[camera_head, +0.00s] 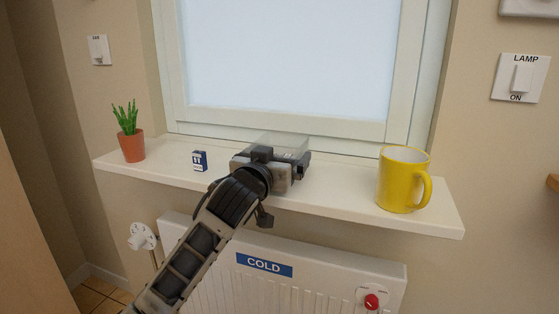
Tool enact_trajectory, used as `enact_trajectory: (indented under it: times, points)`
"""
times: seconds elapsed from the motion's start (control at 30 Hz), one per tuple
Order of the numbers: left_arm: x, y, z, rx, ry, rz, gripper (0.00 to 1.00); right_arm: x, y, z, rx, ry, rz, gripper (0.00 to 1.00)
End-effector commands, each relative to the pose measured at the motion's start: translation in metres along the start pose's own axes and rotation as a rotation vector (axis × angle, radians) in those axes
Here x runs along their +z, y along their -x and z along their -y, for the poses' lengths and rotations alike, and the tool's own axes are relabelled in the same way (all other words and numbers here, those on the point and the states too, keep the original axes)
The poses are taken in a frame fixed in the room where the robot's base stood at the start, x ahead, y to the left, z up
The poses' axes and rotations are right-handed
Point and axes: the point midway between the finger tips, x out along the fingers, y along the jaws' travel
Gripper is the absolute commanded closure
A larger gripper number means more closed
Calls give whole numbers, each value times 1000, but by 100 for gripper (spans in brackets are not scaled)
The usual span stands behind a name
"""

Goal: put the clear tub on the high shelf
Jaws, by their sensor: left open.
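The clear tub (284,142) is a see-through box on the white window sill (335,198), in front of the window. Only its upper and far part shows; my gripper hides its near side. My left gripper (271,157) is open, at the tub's near side, with one finger toward each side of it. I cannot tell whether the fingers touch the tub. My right gripper is not in view. I see nothing that is clearly a high shelf.
On the sill stand a potted plant (131,143), a small blue-and-white box (200,160) and a yellow mug (401,181) to the right. Below is a radiator (335,285) marked COLD. A LAMP switch (521,78) is on the right wall.

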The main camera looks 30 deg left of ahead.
Motion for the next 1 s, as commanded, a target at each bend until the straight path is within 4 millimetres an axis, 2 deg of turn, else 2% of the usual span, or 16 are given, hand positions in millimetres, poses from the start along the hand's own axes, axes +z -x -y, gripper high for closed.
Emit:
enact_trajectory:
  times: [0.03,0.07,0.17,0.2,0.47,0.63,0.87,1.0]
  points:
    - [0,0,0,0,0,0,0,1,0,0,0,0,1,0]
    - [0,0,0,0,0,0,6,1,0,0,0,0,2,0]
    - [0,0,0,0,0,0,33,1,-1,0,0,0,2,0]
    - [0,0,0,0,0,1,35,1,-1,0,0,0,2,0]
    - [-1,1,0,0,0,-1,35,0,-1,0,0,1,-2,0]
    - [-8,0,0,0,2,-2,35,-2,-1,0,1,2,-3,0]
    - [-35,1,0,0,2,-6,35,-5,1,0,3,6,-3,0]
    - [-52,14,9,0,0,-5,35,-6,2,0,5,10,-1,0]
